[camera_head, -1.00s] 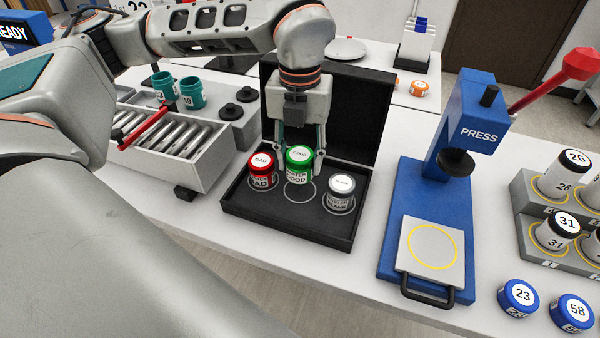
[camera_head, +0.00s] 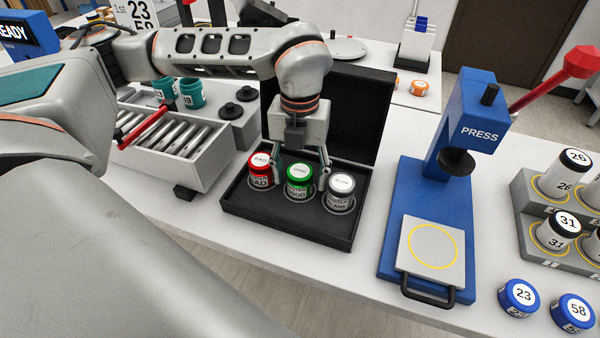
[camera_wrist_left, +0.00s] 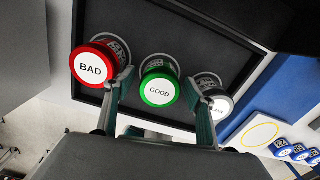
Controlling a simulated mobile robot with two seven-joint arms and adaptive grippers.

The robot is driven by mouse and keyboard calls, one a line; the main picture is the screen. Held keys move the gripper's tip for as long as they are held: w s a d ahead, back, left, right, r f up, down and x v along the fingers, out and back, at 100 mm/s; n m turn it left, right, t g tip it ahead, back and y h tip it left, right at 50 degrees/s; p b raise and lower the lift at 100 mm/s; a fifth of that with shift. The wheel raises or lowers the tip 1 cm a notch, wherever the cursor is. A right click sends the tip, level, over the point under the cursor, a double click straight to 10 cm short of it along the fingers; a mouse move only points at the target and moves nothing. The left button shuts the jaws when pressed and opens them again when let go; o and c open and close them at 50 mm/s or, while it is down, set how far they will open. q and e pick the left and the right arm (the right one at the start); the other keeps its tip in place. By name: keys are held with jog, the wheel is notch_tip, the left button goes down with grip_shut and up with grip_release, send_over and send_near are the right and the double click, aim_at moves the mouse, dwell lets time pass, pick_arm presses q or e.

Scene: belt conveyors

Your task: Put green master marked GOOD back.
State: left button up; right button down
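The green master marked GOOD (camera_head: 299,182) stands upright in the middle place of the open black case (camera_head: 280,228), covering its ring. The red master marked BAD (camera_head: 260,172) is on its left and the silver master marked BLANK (camera_head: 340,193) on its right. My left gripper (camera_head: 300,168) is open above the case, its fingers spread on either side of the green master. In the left wrist view the open gripper (camera_wrist_left: 157,82) shows gaps beside the green master (camera_wrist_left: 159,82); the fingertips are close to the red (camera_wrist_left: 94,64) and silver (camera_wrist_left: 215,103) masters. My right gripper is out of view.
The blue press (camera_head: 400,215) stands right of the case, with a plate at its front. A grey rack (camera_head: 530,225) of numbered jars and blue lids (camera_head: 518,297) are farther right. A roller tray (camera_head: 180,145) is to the left. The raised case lid (camera_head: 350,125) is behind the gripper.

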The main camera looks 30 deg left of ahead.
aim_at(300, 170)
pick_arm(q)
jog(key=shift+r, duration=0.1)
notch_tip(300, 170, up, 12)
dwell(0.6)
dwell(0.5)
